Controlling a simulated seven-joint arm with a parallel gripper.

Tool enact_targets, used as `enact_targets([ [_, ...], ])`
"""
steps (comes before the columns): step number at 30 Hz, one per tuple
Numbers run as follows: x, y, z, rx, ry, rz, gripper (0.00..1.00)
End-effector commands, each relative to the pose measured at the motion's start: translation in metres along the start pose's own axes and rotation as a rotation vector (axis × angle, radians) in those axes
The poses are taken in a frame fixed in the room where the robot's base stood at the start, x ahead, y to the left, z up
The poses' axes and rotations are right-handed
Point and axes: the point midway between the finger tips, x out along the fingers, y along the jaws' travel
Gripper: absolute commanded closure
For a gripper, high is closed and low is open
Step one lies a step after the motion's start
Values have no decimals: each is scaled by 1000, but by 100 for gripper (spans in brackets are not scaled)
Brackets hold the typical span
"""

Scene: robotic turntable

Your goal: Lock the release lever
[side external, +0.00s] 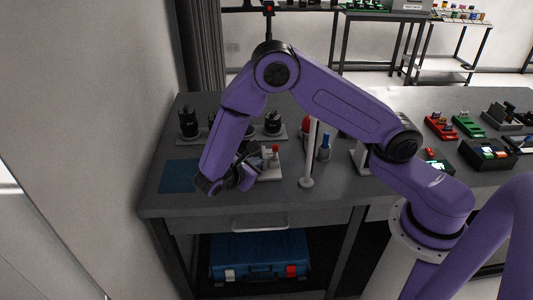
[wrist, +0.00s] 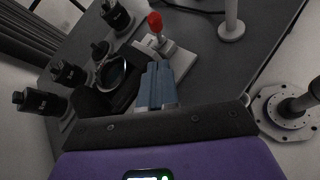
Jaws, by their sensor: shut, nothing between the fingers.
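The release lever with its red knob (wrist: 155,22) stands on a pale grey base (wrist: 181,59) in the wrist view. The red knob (side external: 276,148) also shows in the side external view, just right of my gripper. My gripper (wrist: 159,66) is shut and empty; its blue-grey fingertips are just short of the lever, over the near part of the base. In the side external view my gripper (side external: 250,170) is low beside the base, partly hidden by my wrist. A dark round part with a pale rim (wrist: 111,73) sits left of the fingers. I cannot tell whether fingertips and lever touch.
Several black cylinders (wrist: 70,73) stand left in the wrist view, and at the back left of the table (side external: 188,122) in the side external view. A pale post on a round foot (side external: 307,182) stands right of the lever. A dark blue mat (side external: 178,176) lies left.

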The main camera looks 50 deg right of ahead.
Motion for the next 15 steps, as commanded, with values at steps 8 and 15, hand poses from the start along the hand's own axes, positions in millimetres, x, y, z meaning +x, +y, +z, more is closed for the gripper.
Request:
enact_targets([
  [8, 32, 0, 20, 2, 0, -2, 100],
  [15, 40, 0, 28, 0, 0, 1, 100],
])
